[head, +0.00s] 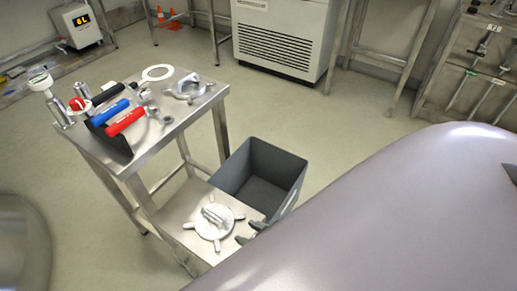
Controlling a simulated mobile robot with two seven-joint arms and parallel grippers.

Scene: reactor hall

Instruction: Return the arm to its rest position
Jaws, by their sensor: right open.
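My right arm fills the lower right of the head view. The two dark fingertips of my right gripper (248,232) show past its edge, spread apart with nothing seen between them. They are over the right part of a low steel shelf (176,212), just right of a round metal flange with radial lugs (214,222) lying there. Whether the fingertips touch the shelf or flange cannot be told. The rest of the gripper is hidden behind the arm. My left gripper is not in view.
A steel table (165,140) holds blue (110,112) and red (126,121) handled tools, a white ring (157,72) and metal fittings. An empty dark grey bin (290,165) stands right of the shelf, close to my arm. A white cabinet (285,35) stands behind. Open floor lies between.

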